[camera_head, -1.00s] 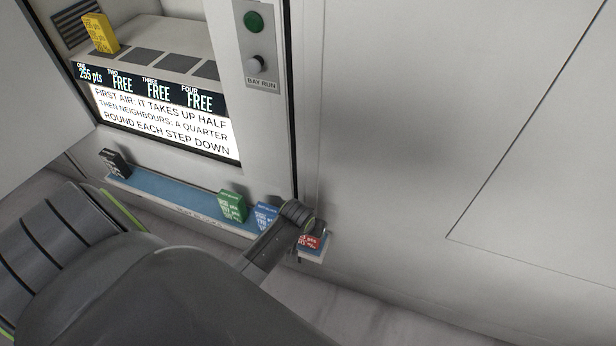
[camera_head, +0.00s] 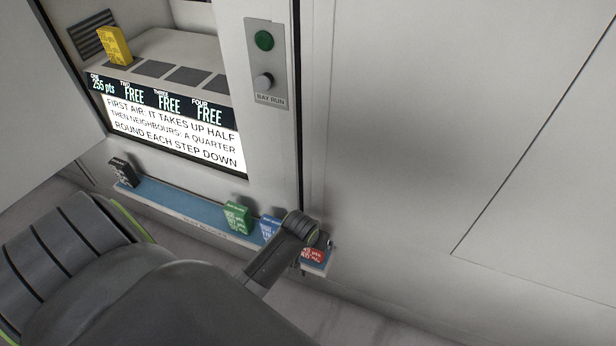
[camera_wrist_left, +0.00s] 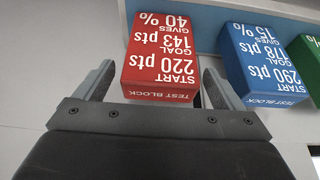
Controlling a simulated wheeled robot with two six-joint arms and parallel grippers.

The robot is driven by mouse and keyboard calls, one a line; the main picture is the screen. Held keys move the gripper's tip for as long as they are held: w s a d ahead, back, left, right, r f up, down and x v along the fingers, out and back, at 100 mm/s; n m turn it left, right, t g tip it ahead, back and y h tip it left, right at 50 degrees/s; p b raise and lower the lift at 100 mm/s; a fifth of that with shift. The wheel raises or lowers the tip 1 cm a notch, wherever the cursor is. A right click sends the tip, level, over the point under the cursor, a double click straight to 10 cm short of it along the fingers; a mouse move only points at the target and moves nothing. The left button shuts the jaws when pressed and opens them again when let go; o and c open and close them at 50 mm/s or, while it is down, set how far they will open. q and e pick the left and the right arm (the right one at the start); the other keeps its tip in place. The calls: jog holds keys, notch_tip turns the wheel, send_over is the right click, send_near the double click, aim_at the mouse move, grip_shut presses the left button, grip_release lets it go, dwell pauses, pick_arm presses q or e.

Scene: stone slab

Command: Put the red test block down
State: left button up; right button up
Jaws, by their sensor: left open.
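The red test block (camera_wrist_left: 160,60) stands between the two fingers of my left gripper (camera_wrist_left: 155,85) in the left wrist view. Its label reads "START 220 pts, GOAL 143 pts, GIVES 40 %". The fingers are open on either side of it. In the head view the red block (camera_head: 313,255) shows at the right end of the blue shelf (camera_head: 185,208), partly hidden by my left gripper (camera_head: 318,240). Whether the block rests fully on the shelf is hard to tell. My right gripper is not in view.
A blue block (camera_head: 269,229), a green block (camera_head: 236,217) and a black block (camera_head: 122,171) stand on the shelf. A yellow block (camera_head: 115,46) stands in bay one above the display (camera_head: 175,132). A panel with a green button (camera_head: 264,41) and a knob (camera_head: 264,82) is beside it.

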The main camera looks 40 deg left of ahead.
pick_arm(q)
jog(key=a+p+v, duration=0.1)
jog(key=p+v, duration=0.1)
jog(key=v, duration=0.6)
jog(key=s+a+f+m+g, duration=0.1)
jog(key=s+f, duration=0.5)
jog(key=f, duration=0.5)
jog(key=s+f+g, duration=0.1)
jog(key=s+f, duration=0.6)
jog(key=f, duration=0.3)
jog(key=s+f, duration=0.5)
jog(key=s, duration=0.5)
jog(key=s+a+f+m+g, duration=0.1)
jog(key=s+f, duration=0.4)
jog(key=s, duration=0.6)
jog(key=shift+f, duration=0.2)
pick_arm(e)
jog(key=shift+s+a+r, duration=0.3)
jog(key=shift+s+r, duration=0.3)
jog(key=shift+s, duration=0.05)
pick_arm(q)
notch_tip(320, 180, up, 5)
jog(key=p, duration=0.5)
jog(key=shift+s+r, duration=0.1)
jog(key=shift+r, duration=0.1)
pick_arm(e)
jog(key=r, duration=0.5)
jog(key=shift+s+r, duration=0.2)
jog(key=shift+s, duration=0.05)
